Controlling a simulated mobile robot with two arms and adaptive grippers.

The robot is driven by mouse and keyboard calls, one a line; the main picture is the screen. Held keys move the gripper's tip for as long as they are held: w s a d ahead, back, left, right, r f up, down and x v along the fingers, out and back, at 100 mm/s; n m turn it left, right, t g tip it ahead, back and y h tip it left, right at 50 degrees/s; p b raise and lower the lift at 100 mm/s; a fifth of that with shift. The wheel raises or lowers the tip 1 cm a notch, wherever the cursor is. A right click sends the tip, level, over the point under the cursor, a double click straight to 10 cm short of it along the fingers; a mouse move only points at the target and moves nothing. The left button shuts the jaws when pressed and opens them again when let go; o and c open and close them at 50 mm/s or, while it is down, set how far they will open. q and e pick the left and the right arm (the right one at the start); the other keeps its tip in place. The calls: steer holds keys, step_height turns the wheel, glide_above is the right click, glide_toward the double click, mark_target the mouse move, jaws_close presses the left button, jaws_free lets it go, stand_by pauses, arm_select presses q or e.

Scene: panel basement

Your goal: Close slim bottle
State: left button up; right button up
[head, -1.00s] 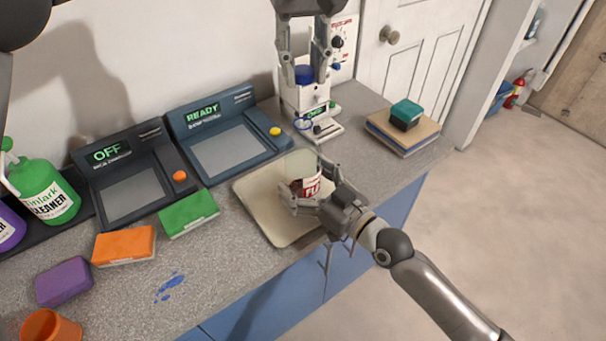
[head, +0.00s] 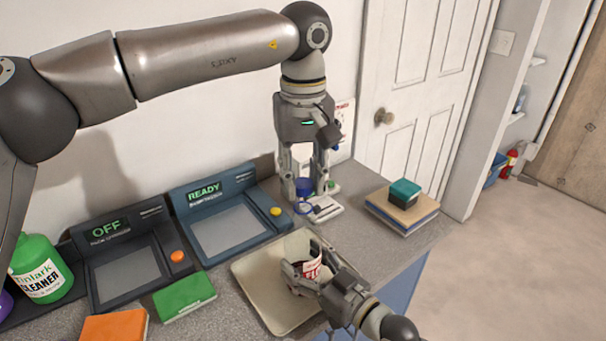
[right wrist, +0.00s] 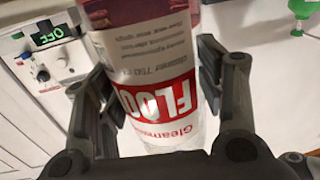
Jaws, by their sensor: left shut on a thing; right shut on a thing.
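The slim bottle (head: 313,268) has a white and red label and sits over the beige tray (head: 247,271), between the fingers of my right gripper (head: 302,279). My left gripper (head: 304,191) points down and is shut on a blue cap (head: 304,186). It is above and behind the bottle in the head view, apart from it. The bottle's mouth is not clear.
A white device (head: 325,208) stands behind the left gripper. Two consoles (head: 225,230) line the wall, with a green box (head: 185,295) in front. Books with a teal box (head: 404,192) lie to the right. A green cleaner bottle (head: 40,270) stands at left.

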arm_select(q)
steer(key=shift+f, duration=0.2)
stand_by(0.4)
steer(key=shift+f, duration=0.75)
steer(key=shift+f, duration=0.6)
arm_select(e)
jaws_close()
arm_select(q)
steer(key=m, duration=1.3)
steer(key=o, duration=0.6)
steer(key=shift+o, duration=0.2)
